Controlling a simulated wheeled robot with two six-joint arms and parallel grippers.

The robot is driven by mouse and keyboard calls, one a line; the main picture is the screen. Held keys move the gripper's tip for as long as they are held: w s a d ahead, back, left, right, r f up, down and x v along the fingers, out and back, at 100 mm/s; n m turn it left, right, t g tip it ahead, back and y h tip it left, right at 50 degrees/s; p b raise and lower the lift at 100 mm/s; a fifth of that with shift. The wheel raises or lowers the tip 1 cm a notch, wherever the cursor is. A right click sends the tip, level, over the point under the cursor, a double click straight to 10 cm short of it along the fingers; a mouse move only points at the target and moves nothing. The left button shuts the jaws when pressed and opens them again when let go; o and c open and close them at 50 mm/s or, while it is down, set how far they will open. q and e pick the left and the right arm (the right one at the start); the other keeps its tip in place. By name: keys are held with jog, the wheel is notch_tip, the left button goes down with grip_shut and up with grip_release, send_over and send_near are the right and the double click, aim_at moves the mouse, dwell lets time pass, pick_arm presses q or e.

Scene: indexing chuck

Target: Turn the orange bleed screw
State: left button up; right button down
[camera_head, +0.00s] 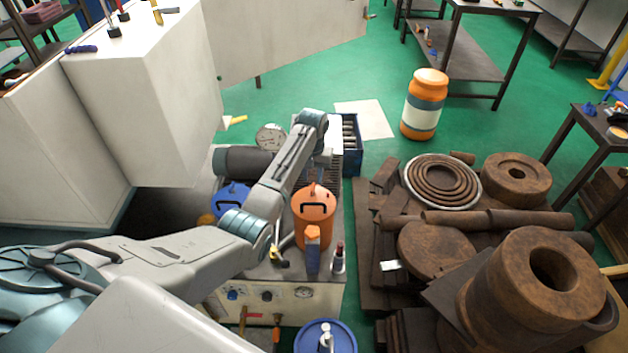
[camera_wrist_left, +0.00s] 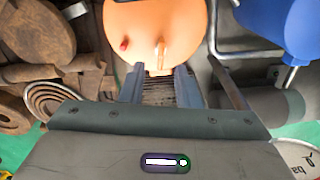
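The orange canister (camera_head: 314,225) stands on the grey-topped bench unit, with a black handle on its lid and a small orange nub behind the handle. In the left wrist view its orange surface (camera_wrist_left: 140,20) fills the top middle. A narrow upright orange piece, seemingly the bleed screw (camera_wrist_left: 161,54), sticks out there, beside a small red knob (camera_wrist_left: 124,44). My left gripper (camera_wrist_left: 159,78) is open, its two fingers apart with the screw just beyond and between their tips. I cannot tell whether they touch it. My right gripper is not in view.
A blue canister (camera_wrist_left: 300,30) with a grey pipe stands close beside the orange one. A bottle (camera_head: 338,259) stands in front. A round gauge (camera_head: 270,137) is behind. Rusty metal parts (camera_head: 440,250) crowd the right side.

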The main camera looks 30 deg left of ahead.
aim_at(313, 186)
pick_arm(q)
jog(key=shift+f, duration=1.8)
grip_shut()
